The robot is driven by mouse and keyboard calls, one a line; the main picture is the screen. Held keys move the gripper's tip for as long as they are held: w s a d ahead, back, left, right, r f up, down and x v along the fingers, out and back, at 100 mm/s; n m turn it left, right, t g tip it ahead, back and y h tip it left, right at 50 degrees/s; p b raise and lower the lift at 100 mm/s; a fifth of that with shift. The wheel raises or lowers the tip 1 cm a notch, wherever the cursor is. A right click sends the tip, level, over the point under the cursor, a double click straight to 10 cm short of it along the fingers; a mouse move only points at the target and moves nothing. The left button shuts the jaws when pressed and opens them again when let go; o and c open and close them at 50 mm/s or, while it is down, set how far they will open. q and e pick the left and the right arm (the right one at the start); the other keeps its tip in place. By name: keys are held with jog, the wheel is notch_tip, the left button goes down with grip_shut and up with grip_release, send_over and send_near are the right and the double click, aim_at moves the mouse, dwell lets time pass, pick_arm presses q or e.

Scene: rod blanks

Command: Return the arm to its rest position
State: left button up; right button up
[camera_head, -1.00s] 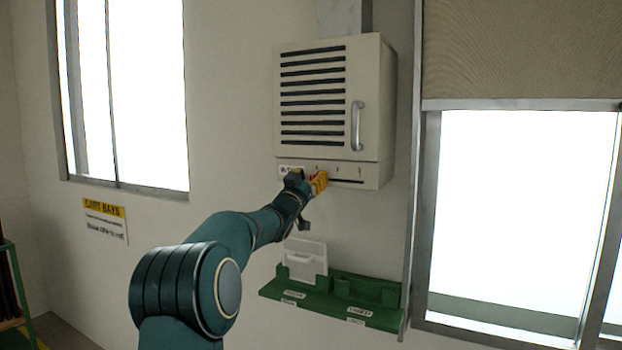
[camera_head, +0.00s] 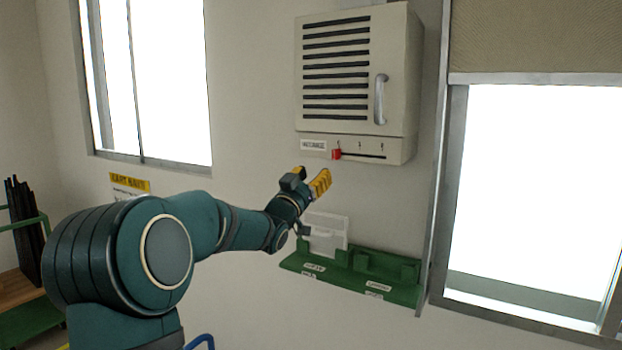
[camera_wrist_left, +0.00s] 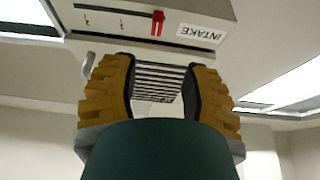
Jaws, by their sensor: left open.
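My left arm comes in from the left in the head view. Its gripper (camera_head: 308,180) is open and empty, below and a little left of the red slider knob (camera_head: 337,154). In the left wrist view the two yellow finger pads (camera_wrist_left: 160,92) stand wide apart with nothing between them. The knob (camera_wrist_left: 158,22) shows beyond them, apart from the fingers. It sits at the end of its slot next to the INTAKE label (camera_head: 313,145), on the underside strip of the beige wall cabinet (camera_head: 398,70). My right gripper is not in view.
A green wall shelf (camera_head: 350,277) with a white panel (camera_head: 326,232) in it lies just below the gripper. Windows (camera_head: 535,190) flank the cabinet. A green rack with dark rods (camera_head: 22,235) stands at far left.

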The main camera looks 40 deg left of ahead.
pick_arm(q)
jog(key=shift+s+d+f, duration=0.1)
jog(key=shift+s, duration=0.2)
dwell(0.4)
jog(key=w+d+f+g+h+b, duration=0.1)
jog(key=w+d+f, duration=0.15)
jog(key=f, duration=0.45)
jog(key=w+d+f+g, duration=0.2)
jog(key=d+f, duration=0.1)
jog(key=f, duration=0.4)
jog(key=w+d+f+g+h+b, duration=0.1)
jog(key=w+d+f, duration=0.15)
jog(key=f, duration=0.45)
jog(key=s+d+f+g+h+b, duration=0.1)
jog(key=d+f+g+h, duration=0.15)
jog(key=d+f, duration=0.55)
jog(key=s+d+f+g+h+b, duration=0.1)
jog(key=d+f+g, duration=0.3)
jog(key=f, duration=0.8)
jog(key=s+d+f+g+h+b, duration=0.2)
jog(key=s+d+f+g, duration=0.2)
jog(key=s+d+f, duration=0.7)
jog(key=s+d+f+m+g+h+b, duration=0.1)
jog(key=s+d+f+g, duration=0.4)
jog(key=s+d+f, duration=0.6)
jog(key=s+f+b, duration=0.1)
jog(key=s+f, duration=0.3)
jog(key=shift+d+h, duration=0.35)
jog(key=shift+d, duration=0.05)
